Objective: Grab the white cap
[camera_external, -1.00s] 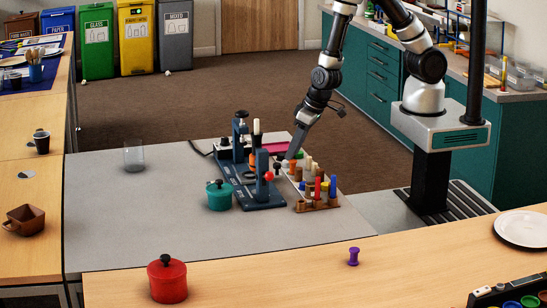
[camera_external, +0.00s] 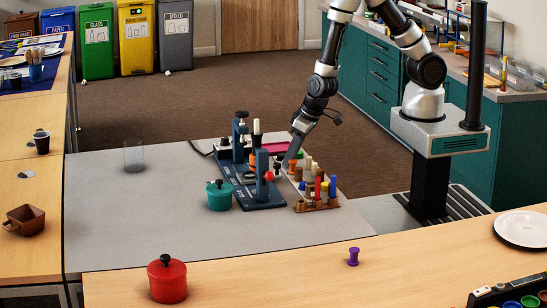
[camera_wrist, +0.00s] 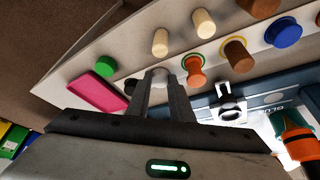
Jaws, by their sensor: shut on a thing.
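The white cap (camera_wrist: 160,73) shows between the fingertips of my gripper (camera_wrist: 160,84) in the wrist view. The fingers are shut on it and hide part of it. It sits in line with the pegs and caps on the pale rack (camera_wrist: 122,66); I cannot tell whether it still touches the rack. In the external view my gripper (camera_external: 289,161) points down at the back left end of this rack, and I cannot make out the cap there.
Close around the gripper are an orange peg (camera_wrist: 194,70), a green cap (camera_wrist: 105,66), cream pegs (camera_wrist: 203,23) and a pink block (camera_wrist: 97,93). A blue press fixture (camera_external: 262,180) stands just left of the rack. A teal pot (camera_external: 219,196) stands beside it. The grey table's front left is clear.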

